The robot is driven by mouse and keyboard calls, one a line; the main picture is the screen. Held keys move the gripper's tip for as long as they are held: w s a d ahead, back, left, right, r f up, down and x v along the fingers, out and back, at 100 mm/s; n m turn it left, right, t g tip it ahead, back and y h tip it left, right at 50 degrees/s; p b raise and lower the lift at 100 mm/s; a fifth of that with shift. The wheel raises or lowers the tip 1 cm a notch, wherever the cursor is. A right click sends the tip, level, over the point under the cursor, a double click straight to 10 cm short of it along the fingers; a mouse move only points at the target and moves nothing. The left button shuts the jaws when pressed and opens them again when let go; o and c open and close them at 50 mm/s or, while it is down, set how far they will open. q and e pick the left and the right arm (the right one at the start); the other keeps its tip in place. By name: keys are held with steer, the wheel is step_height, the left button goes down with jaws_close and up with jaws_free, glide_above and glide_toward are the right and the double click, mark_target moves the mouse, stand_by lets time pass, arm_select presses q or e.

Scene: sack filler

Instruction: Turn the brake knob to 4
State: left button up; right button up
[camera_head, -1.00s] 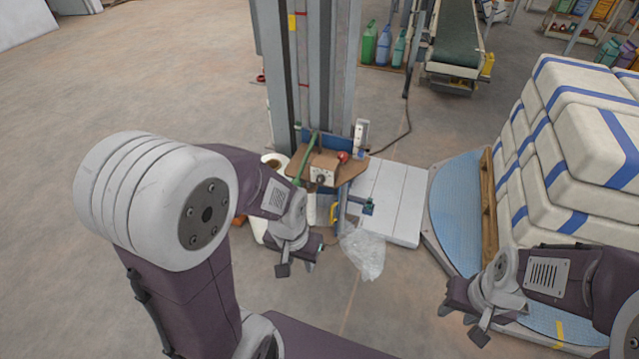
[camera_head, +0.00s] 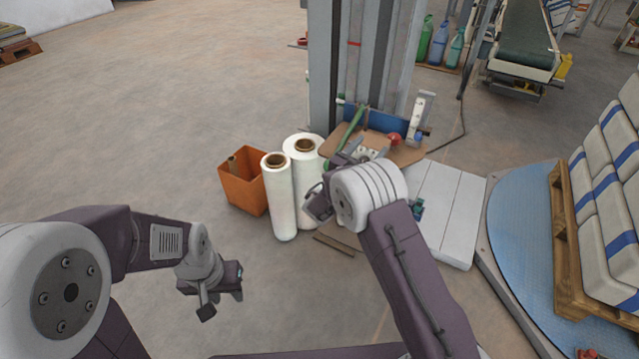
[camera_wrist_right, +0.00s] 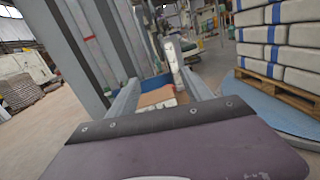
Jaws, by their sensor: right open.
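The machine's brown carriage (camera_head: 405,153) sits low on the grey mast, with a red button (camera_head: 394,138) and a green bar (camera_head: 350,129) on top. Its small pale control box (camera_head: 371,152) is partly covered by my right arm. I cannot make out the brake knob or its setting. My right gripper (camera_wrist_right: 160,75) is open and empty, its two fingers pointing toward the carriage (camera_wrist_right: 157,97) in the right wrist view. In the head view my right arm largely hides it. My left gripper (camera_head: 223,300) is open and empty over bare floor at the lower left.
Two white film rolls (camera_head: 281,200) and an orange bin (camera_head: 244,182) stand left of the carriage. The grey mast (camera_head: 375,60) rises behind it. A white ramp (camera_head: 445,215) and blue turntable (camera_head: 510,235) with a pallet of sacks lie to the right.

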steer(key=a+f+n+y+b, duration=0.2)
steer(key=a+f+b, duration=0.15)
steer(key=f, duration=0.85)
arm_select(q)
step_height(320, 180, down, 9)
steer(key=b, duration=0.3)
steer(key=shift+f, duration=0.2)
arm_select(e)
steer(key=x, duration=0.8)
steer(key=shift+w+a+t, duration=0.2)
steer(key=shift+a+t, duration=0.1)
arm_select(q)
steer(key=shift+s, duration=0.1)
arm_select(e)
steer(key=shift+c, duration=0.4)
jaws_close()
arm_select(q)
steer(key=shift+f+b, duration=2.95)
steer(key=shift+f, duration=0.05)
arm_select(e)
steer(key=shift+s+m, duration=0.1)
steer(key=shift+m, duration=2.8)
